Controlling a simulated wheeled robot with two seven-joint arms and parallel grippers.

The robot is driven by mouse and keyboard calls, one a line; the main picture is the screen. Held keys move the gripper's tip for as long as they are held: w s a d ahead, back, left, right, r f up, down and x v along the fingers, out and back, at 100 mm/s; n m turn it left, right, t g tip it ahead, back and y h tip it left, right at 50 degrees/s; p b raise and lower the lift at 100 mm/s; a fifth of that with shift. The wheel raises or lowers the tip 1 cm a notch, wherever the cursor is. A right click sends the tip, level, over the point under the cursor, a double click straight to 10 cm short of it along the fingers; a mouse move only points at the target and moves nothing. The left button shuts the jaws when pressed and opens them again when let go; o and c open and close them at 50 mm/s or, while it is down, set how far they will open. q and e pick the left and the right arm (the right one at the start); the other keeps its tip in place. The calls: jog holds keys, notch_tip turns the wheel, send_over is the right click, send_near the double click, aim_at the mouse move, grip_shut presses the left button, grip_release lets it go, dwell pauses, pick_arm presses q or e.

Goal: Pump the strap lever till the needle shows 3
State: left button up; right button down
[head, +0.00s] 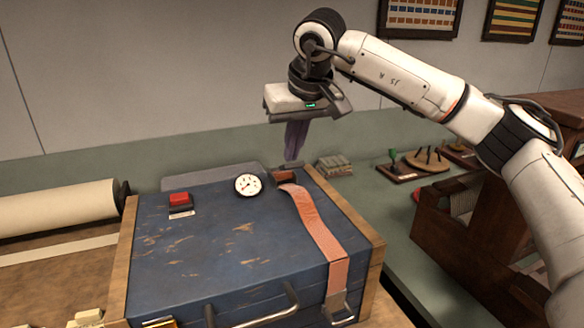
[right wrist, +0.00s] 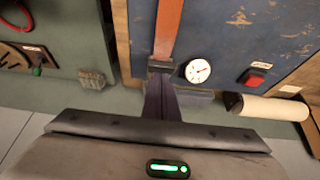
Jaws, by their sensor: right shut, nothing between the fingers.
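A blue chest (head: 225,250) with wooden ends has an orange strap (head: 318,235) running over its lid. A metal buckle-like fitting (head: 342,308) sits at the strap's near end. A dark fitting (right wrist: 160,66) shows at the strap's far end in the right wrist view; I cannot tell which part is the lever. The round white gauge (head: 248,185) is on the lid's far side; it also shows in the right wrist view (right wrist: 198,71). Its numbers are too small to read. My right gripper (head: 292,157) is shut and empty, pointing down above the strap's far end. My left gripper is out of view.
A red button (head: 180,199) is on the lid, left of the gauge. A pale roll (head: 60,208) lies to the left. Small items on stands (head: 425,160) and a dark wooden cabinet (head: 470,230) are on the right. Handles (head: 262,318) stick out from the chest's front.

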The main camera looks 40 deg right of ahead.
aim_at(294, 165)
jog(key=shift+s+f+b, duration=0.15)
jog(key=shift+f+b, duration=0.45)
jog(key=shift+f, duration=0.4)
jog(key=shift+s+f+b, duration=0.1)
jog(key=shift+f+b, duration=0.45)
jog(key=shift+f, duration=0.4)
jog(key=shift+r, duration=0.1)
notch_tip(294, 165, up, 7)
jog(key=p, duration=0.7)
jog(key=shift+r, duration=1.05)
